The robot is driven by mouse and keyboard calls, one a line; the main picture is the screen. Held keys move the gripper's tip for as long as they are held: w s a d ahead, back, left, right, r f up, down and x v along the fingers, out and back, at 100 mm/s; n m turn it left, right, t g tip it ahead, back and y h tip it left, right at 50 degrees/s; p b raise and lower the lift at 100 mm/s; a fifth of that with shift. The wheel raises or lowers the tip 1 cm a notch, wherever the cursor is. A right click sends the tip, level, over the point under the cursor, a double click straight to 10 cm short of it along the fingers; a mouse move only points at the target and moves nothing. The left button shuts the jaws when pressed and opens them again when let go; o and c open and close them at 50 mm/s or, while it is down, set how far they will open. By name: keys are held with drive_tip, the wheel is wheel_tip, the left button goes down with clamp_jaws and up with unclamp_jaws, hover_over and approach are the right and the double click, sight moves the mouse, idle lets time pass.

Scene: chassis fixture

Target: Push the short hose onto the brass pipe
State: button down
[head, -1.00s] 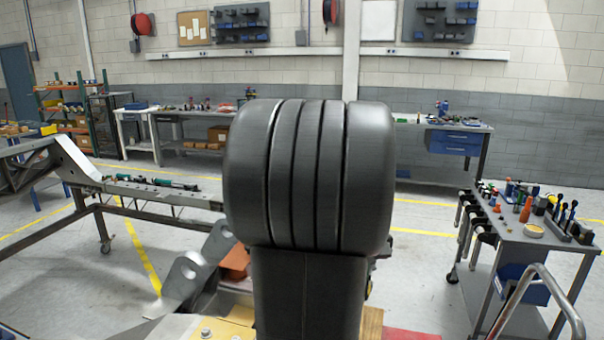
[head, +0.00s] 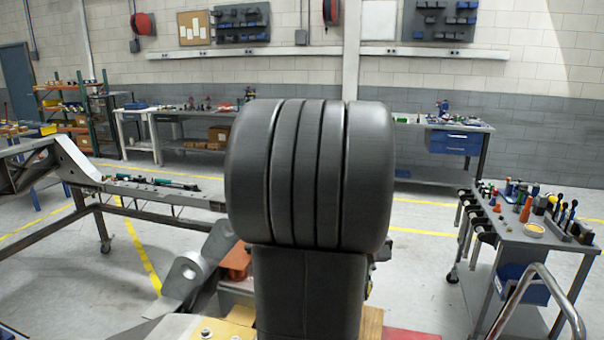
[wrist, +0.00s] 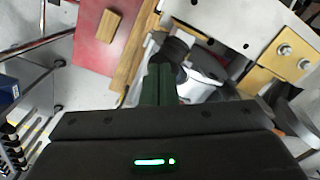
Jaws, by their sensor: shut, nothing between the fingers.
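My gripper (wrist: 161,70) shows in the wrist view as dark green fingers, closed together and holding nothing. A dark rounded piece (wrist: 174,49) lies just beyond the fingertips. I cannot tell whether it is the short hose, or whether the fingers touch it. A pale grey rounded part sits to its right. I cannot make out the brass pipe in either view. In the head view my own arm fills the middle and hides my gripper and the work area behind it.
In the wrist view a red surface (wrist: 92,50) with a wooden block (wrist: 110,26) lies at upper left, beside a wood strip (wrist: 134,50). A yellow plate with bolts (wrist: 268,72) is at right. A tool cart (head: 520,232) stands right in the head view.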

wheel_tip(320, 180, up, 6)
drive_tip(key=p, duration=0.4)
drive_tip(key=shift+f, duration=0.3)
drive_tip(key=shift+f, duration=0.1)
drive_tip(key=shift+f+b, duration=2.6)
drive_tip(key=shift+f, duration=0.2)
